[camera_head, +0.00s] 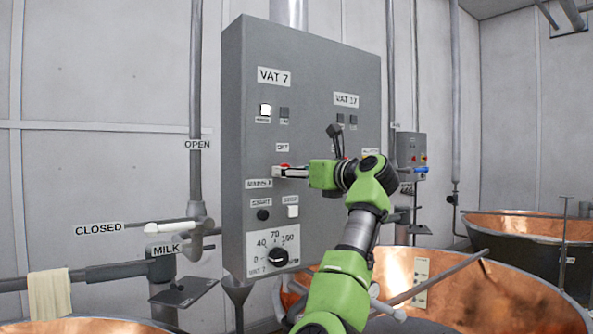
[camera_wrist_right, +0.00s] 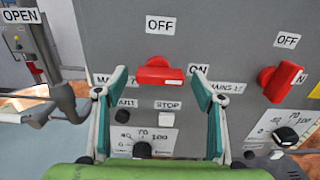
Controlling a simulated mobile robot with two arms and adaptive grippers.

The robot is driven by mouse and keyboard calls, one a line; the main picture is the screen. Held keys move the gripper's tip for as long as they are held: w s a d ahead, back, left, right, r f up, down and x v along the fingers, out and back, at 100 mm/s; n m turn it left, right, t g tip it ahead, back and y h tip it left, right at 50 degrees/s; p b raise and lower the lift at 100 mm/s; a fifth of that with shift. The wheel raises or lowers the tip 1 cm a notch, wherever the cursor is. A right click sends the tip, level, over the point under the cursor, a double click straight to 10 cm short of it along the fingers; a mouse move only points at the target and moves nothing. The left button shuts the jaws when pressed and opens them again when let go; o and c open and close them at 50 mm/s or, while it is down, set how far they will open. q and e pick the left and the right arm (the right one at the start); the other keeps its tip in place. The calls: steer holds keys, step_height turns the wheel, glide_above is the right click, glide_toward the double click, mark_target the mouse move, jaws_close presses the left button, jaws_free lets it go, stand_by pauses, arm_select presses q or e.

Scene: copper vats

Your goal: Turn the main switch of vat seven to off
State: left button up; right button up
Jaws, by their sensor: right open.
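The grey control cabinet (camera_head: 325,215) carries a VAT 7 label (camera_head: 274,76). In the right wrist view the red main switch of vat seven (camera_wrist_right: 160,72) sits under an OFF label (camera_wrist_right: 161,25). Its handle lies roughly horizontal, with an ON label (camera_wrist_right: 198,70) at its right. In the head view only a bit of red shows, mostly hidden by my right gripper (camera_head: 283,172). My right gripper (camera_wrist_right: 158,82) is open and empty, its fingertips spread left and right in front of the switch. Contact cannot be told. My left gripper is out of view.
A second red switch (camera_wrist_right: 272,84) is just right of my right gripper. Below are a STOP button (camera_wrist_right: 167,105) and a black dial (camera_wrist_right: 142,150). A milk pipe with a valve handle (camera_head: 170,227) is left of the cabinet; copper vats (camera_head: 500,290) stand right.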

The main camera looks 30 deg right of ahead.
steer(key=c, duration=1.1)
steer(key=shift+n, duration=0.4)
steer(key=n+b, duration=0.2)
steer(key=n, duration=1.5)
steer(key=shift+a, duration=0.2)
steer(key=o, duration=1.1)
steer(key=shift+a+r, duration=0.1)
steer(key=shift+s, duration=0.15)
